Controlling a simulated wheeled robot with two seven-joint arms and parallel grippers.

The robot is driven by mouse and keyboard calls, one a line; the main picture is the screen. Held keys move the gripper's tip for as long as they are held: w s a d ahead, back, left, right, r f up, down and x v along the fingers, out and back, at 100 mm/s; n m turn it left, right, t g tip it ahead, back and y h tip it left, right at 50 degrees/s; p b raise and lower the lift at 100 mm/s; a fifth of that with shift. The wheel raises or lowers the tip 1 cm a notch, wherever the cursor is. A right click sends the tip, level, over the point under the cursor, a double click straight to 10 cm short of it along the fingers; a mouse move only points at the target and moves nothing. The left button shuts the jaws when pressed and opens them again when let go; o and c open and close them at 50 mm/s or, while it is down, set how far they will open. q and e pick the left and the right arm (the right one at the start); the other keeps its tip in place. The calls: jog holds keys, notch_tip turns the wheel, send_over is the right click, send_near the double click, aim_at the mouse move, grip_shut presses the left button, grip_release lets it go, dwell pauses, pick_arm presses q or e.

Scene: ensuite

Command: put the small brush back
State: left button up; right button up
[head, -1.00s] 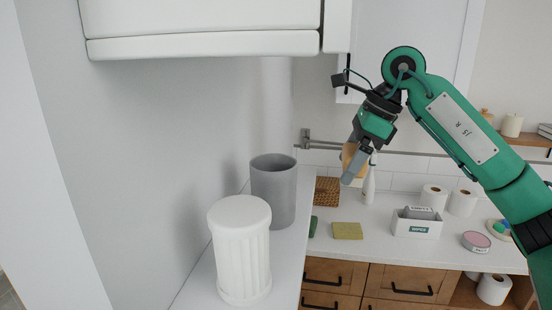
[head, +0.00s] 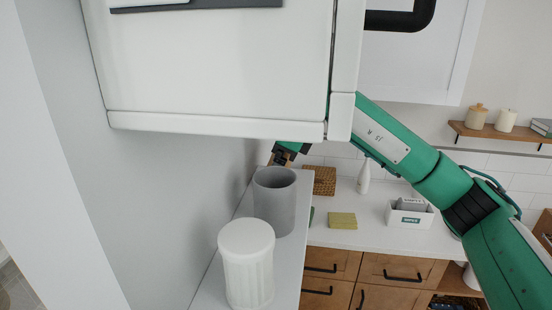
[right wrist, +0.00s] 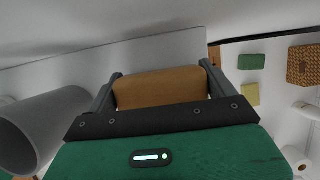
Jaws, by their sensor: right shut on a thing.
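The small brush (right wrist: 160,88) shows in the right wrist view as a tan wooden block between the two fingers of my right gripper (right wrist: 160,85). The gripper is shut on it. In the head view my right gripper (head: 279,158) is just behind the rim of a grey cup (head: 275,208), below the wall cabinet, and the brush is hidden there. The grey cup (right wrist: 42,130) also shows at the left of the right wrist view, apart from the brush. My left gripper is not in view.
A white ribbed canister (head: 247,270) stands in front of the grey cup on the narrow ledge. The white cabinet (head: 220,75) overhangs closely above. A wicker box (head: 320,180), a yellow sponge (head: 343,220), a white bottle (head: 364,178) and a labelled bin (head: 408,218) stand on the counter.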

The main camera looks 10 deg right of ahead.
jog(key=shift+s+d, duration=0.1)
jog(key=shift+d, duration=0.1)
jog(key=o, duration=0.7)
jog(key=shift+a, duration=0.1)
jog(key=shift+d+r+b, duration=0.25)
jog(key=shift+r+b, duration=0.05)
jog(key=shift+b, duration=0.45)
jog(key=s+d+b, duration=0.4)
jog(key=d+b, duration=0.1)
jog(key=d, duration=0.6)
jog(key=shift+s+r, duration=0.25)
jog(key=shift+s, duration=0.1)
